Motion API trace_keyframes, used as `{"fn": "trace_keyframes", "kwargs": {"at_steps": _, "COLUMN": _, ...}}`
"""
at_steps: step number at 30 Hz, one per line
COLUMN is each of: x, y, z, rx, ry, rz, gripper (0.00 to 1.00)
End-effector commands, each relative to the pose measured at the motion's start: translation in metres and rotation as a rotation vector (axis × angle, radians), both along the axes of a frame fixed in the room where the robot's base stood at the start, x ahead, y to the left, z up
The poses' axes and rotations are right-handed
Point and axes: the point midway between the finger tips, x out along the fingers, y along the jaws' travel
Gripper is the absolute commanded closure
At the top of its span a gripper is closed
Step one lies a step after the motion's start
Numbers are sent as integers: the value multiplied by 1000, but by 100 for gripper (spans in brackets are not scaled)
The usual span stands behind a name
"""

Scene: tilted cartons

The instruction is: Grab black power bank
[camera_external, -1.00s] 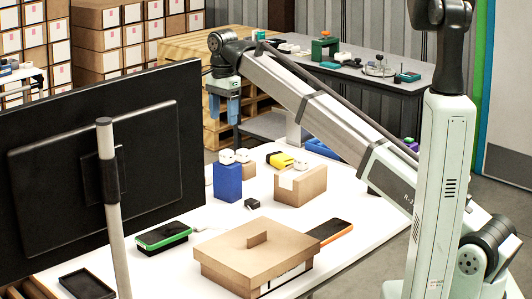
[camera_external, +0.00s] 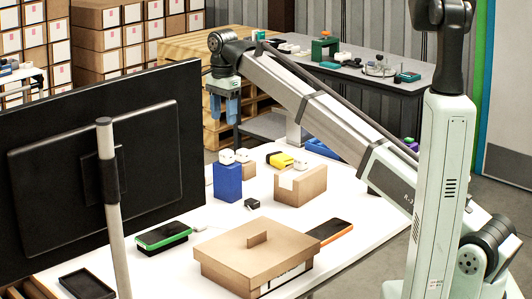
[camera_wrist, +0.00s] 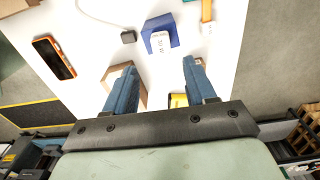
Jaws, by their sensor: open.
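No item is clearly a black power bank. Dark candidates are a small black block (camera_external: 252,203) on the white table, which also shows in the wrist view (camera_wrist: 128,36) by a white cable, and a flat black slab with orange edges (camera_external: 338,231), also in the wrist view (camera_wrist: 54,58). A shallow black tray-like item (camera_external: 87,284) lies at the near left. My gripper (camera_external: 222,110) is raised beyond the table's far side, apart from these items. In the wrist view its blue fingers (camera_wrist: 159,70) are spread and nothing is held.
A blue block (camera_external: 227,180) with a white charger on top, a cardboard block (camera_external: 300,185), a yellow item (camera_external: 280,160), a closed carton (camera_external: 225,255) and a green-edged phone (camera_external: 163,235) stand on the table. A large monitor (camera_external: 100,150) blocks the left side.

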Motion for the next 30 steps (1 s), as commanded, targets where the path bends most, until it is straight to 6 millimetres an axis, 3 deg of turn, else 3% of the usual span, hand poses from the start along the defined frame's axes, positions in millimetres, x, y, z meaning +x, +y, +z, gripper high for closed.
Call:
{"fn": "trace_keyframes", "kwargs": {"at_steps": 5, "x": 1, "y": -3, "z": -1, "rx": 0, "ry": 0, "rz": 8, "gripper": 45}}
{"fn": "trace_keyframes", "kwargs": {"at_steps": 10, "x": 11, "y": -37, "z": -6, "rx": 0, "ry": 0, "rz": 111, "gripper": 45}}
{"fn": "trace_keyframes", "kwargs": {"at_steps": 21, "x": 43, "y": -178, "z": -26, "rx": 1, "ry": -1, "rz": 610, "gripper": 45}}
{"fn": "trace_keyframes", "kwargs": {"at_steps": 30, "x": 49, "y": -289, "z": -43, "rx": 0, "ry": -1, "rz": 1031, "gripper": 45}}
